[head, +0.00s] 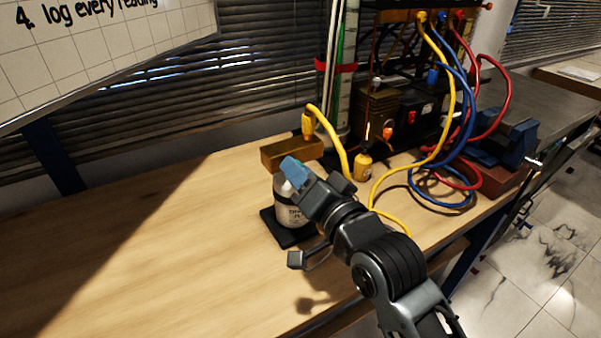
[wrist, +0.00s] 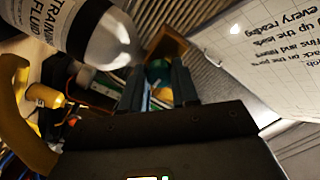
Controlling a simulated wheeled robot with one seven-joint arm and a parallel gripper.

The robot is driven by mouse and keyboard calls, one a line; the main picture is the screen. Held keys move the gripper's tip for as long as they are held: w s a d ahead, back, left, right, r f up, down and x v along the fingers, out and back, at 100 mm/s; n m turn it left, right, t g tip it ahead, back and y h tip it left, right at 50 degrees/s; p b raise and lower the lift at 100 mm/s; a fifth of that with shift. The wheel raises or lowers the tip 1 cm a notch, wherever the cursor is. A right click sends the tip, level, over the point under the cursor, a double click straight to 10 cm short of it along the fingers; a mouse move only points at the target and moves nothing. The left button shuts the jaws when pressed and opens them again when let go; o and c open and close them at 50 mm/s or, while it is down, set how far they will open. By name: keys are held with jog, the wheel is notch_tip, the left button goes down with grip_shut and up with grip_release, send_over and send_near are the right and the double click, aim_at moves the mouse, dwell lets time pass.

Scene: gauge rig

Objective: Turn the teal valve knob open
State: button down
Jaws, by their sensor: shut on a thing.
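The teal valve knob (wrist: 157,70) shows as a small patch between the two dark fingers in the wrist view, with a yellow-orange part below it. My gripper (wrist: 158,88) is shut on the knob, and the fingers hide most of it. In the head view my gripper (head: 293,169) is above and beside the white fluid bottle (head: 289,212), and the knob is almost wholly hidden. I cannot tell from these frames how far the knob is turned.
The bottle stands on a black pad (head: 271,230) close under my gripper. A small yellow bottle (head: 363,166) and looped cables (head: 455,100) are to the right. The left bench top (head: 160,260) is clear.

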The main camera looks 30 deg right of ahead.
jog(key=shift+n, duration=0.3)
jog(key=shift+n+p, duration=2.05)
jog(key=shift+n, duration=6.55)
jog(key=c, duration=0.8)
grip_release()
jog(key=shift+c, duration=0.2)
